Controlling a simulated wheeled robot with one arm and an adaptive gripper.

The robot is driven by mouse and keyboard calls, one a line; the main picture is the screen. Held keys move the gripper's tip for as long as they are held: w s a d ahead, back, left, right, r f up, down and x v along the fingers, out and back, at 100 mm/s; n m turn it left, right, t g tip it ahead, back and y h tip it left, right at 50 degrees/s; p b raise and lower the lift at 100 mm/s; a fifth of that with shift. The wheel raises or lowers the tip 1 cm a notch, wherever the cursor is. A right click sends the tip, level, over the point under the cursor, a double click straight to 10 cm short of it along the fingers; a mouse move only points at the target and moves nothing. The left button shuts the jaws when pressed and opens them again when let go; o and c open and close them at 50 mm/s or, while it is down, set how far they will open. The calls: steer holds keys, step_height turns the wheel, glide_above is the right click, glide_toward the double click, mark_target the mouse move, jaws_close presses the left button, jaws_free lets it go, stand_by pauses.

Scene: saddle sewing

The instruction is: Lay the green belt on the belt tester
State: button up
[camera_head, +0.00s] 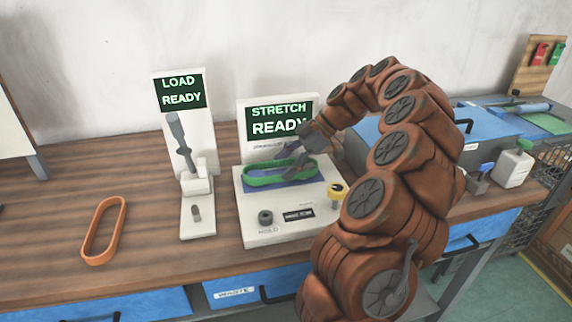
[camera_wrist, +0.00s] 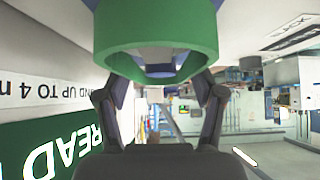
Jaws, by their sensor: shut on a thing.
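The green belt (camera_head: 262,181), a long closed loop, is over the blue bed of the white tester (camera_head: 250,222) whose screen reads STRETCH READY. My gripper (camera_head: 298,156) is shut on the belt near its right part. The belt looks level; I cannot tell if it rests on the bed or hangs just above it. In the wrist view the green belt (camera_wrist: 160,32) fills the top between my gripper's fingers (camera_wrist: 158,78). My fingers and arm hide part of the belt's right end.
An orange belt (camera_head: 92,243) lies on the bench (camera_head: 150,258) at left. A LOAD READY stand (camera_head: 198,222) with an upright grey tool is left of the tester.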

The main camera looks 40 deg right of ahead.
steer(key=shift+f+b, duration=0.6)
steer(key=shift+f, duration=0.05)
steer(key=o, duration=1.2)
steer(key=shift+o, duration=0.2)
step_height(320, 180, up, 10)
stand_by(0.6)
